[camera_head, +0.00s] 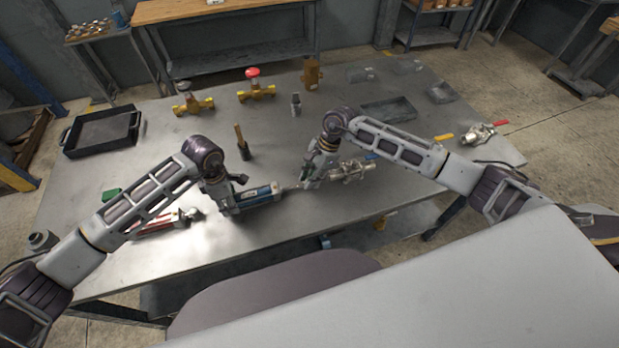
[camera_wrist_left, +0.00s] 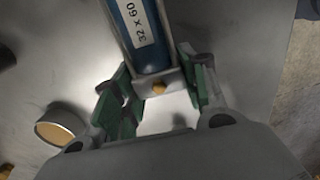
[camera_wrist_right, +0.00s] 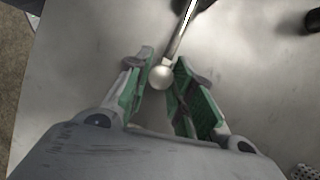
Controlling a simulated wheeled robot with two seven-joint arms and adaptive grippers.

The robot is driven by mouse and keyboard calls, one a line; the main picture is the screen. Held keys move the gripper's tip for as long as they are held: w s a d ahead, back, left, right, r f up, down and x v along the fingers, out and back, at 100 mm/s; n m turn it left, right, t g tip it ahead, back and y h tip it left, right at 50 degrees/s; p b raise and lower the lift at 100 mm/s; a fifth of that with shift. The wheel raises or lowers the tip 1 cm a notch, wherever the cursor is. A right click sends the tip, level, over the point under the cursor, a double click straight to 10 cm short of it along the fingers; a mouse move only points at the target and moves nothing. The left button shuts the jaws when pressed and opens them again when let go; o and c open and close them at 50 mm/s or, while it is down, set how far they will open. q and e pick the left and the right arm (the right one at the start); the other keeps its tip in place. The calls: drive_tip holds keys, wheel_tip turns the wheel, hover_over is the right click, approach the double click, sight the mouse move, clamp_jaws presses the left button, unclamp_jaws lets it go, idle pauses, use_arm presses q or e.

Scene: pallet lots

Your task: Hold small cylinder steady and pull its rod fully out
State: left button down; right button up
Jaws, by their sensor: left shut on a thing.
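The small cylinder (camera_head: 258,196) is blue with metal end caps and lies near the table's front edge. In the left wrist view its blue body (camera_wrist_left: 128,12) bears a label reading "32 x 60". My left gripper (camera_head: 228,207) is shut on its end cap (camera_wrist_left: 160,86), between green-lined fingers (camera_wrist_left: 155,95). A thin bright rod (camera_wrist_right: 181,33) with a round end (camera_wrist_right: 160,77) comes out of the other end. My right gripper (camera_head: 306,186) is at the rod's end. In the right wrist view its fingers (camera_wrist_right: 161,72) are apart, with the round end between them.
A silver valve (camera_head: 350,172) with a blue handle lies just right of my right gripper. Brass valves (camera_head: 193,104), a black tray (camera_head: 100,132) and grey bins (camera_head: 388,109) are farther back.

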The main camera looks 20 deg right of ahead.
use_arm(q)
drive_tip(key=shift+a, duration=0.15)
use_arm(e)
drive_tip(key=o, duration=0.4)
drive_tip(key=shift+d, duration=0.15)
drive_tip(key=shift+r, duration=0.15)
drive_tip(key=v, duration=1.1)
drive_tip(key=shift+r, duration=0.4)
drive_tip(key=shift+w, duration=0.1)
use_arm(q)
drive_tip(key=c, duration=0.7)
unclamp_jaws()
